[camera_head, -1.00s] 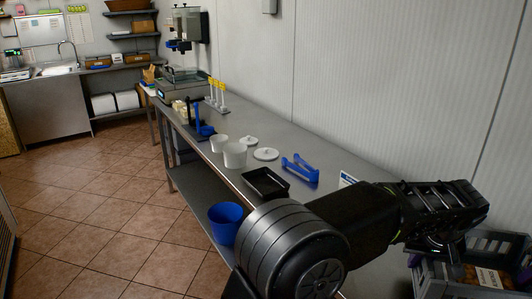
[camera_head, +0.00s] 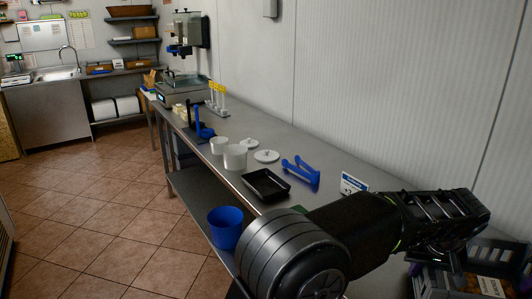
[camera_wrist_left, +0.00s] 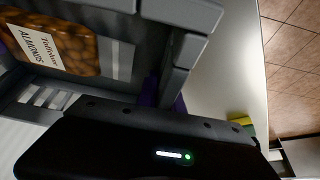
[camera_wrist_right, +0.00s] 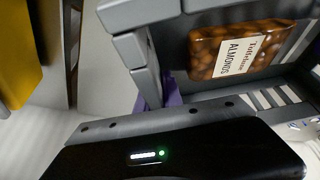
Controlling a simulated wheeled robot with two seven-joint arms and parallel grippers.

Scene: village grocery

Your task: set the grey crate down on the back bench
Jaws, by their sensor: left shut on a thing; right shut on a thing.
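The grey crate (camera_head: 497,252) is at the lower right of the head view, partly cut off by the frame edge. My left gripper (camera_head: 440,250) is at its rim; the fingertips are hidden. In the left wrist view the crate's wall (camera_wrist_left: 183,50) lies against my left gripper (camera_wrist_left: 165,118), which is shut on it. In the right wrist view my right gripper (camera_wrist_right: 160,122) is shut on the crate's wall (camera_wrist_right: 133,50). A bag of almonds (camera_wrist_right: 238,50) lies inside, with something purple near the wall. Whether the crate touches a surface below, I cannot tell.
A steel bench (camera_head: 225,180) runs along the wall. It bears white tubs (camera_head: 235,157), a black tray (camera_head: 265,184), blue tongs (camera_head: 302,171) and a price card (camera_head: 353,185). A blue bucket (camera_head: 225,228) stands on its lower shelf. Tiled floor (camera_head: 110,215) is clear at left.

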